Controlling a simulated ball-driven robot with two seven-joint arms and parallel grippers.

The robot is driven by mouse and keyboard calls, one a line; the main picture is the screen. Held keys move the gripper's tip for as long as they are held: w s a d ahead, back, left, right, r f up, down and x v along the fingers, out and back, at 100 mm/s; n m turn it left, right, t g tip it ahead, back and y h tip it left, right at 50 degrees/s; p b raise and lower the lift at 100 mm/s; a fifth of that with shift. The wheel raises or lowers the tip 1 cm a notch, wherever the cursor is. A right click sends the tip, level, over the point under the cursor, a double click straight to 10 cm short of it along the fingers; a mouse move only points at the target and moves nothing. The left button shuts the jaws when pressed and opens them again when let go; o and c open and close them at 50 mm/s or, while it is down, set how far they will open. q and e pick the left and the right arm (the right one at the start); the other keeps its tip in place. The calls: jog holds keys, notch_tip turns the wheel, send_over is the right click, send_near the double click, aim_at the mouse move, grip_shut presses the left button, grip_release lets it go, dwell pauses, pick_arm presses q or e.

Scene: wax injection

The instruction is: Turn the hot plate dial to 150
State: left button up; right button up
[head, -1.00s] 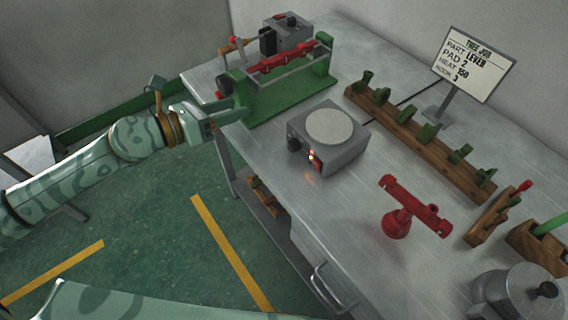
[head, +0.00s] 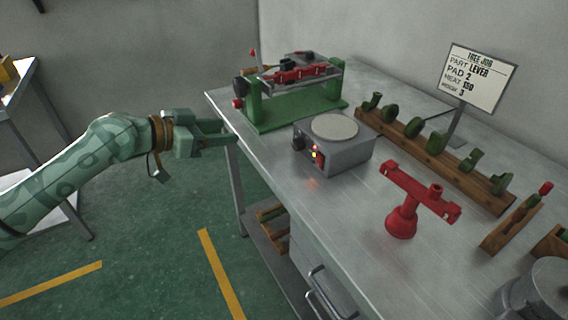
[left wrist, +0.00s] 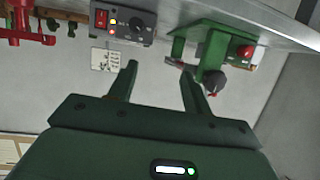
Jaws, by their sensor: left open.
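The grey hot plate (head: 350,157) with a round pale top stands on the bench near its left edge. Its dark dial (head: 298,143) is on the front face, left of a lit red switch (head: 317,155); the dial's setting is too small to read. My left gripper (head: 228,132) is open and empty, left of the hot plate and apart from it, by the bench edge. In the left wrist view the hot plate (left wrist: 118,32) and dial (left wrist: 136,25) appear upside down beyond the open fingers (left wrist: 158,72). My right gripper is not in view.
A green stand with a red clamp (head: 295,115) is behind the hot plate. A sign (head: 474,78) reads heat 150. A wooden rack (head: 435,155) with green pieces and a red stand (head: 403,218) are to the right. The floor before the bench is clear.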

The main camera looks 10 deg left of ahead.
pick_arm(q)
jog(key=s+d+f+n+g+h, duration=0.1)
jog(key=s+d+g, duration=0.1)
jog(key=s, duration=0.1)
jog(key=b, duration=0.4)
send_near(294, 146)
jog(key=x, duration=0.3)
jog(key=shift+d+f, duration=0.1)
jog(key=shift+f, duration=0.3)
jog(key=x, duration=0.4)
jog(key=shift+w+r+b, duration=0.1)
jog(key=shift+r+b, duration=0.1)
jog(key=shift+b, duration=0.2)
jog(key=shift+w+d, duration=0.2)
jog(key=shift+d, duration=0.1)
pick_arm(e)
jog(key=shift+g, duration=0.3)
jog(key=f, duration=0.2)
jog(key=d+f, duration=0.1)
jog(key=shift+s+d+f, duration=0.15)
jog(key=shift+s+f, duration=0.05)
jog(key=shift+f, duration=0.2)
pick_arm(q)
jog(key=shift+c, duration=0.2)
jog(key=c, duration=0.9)
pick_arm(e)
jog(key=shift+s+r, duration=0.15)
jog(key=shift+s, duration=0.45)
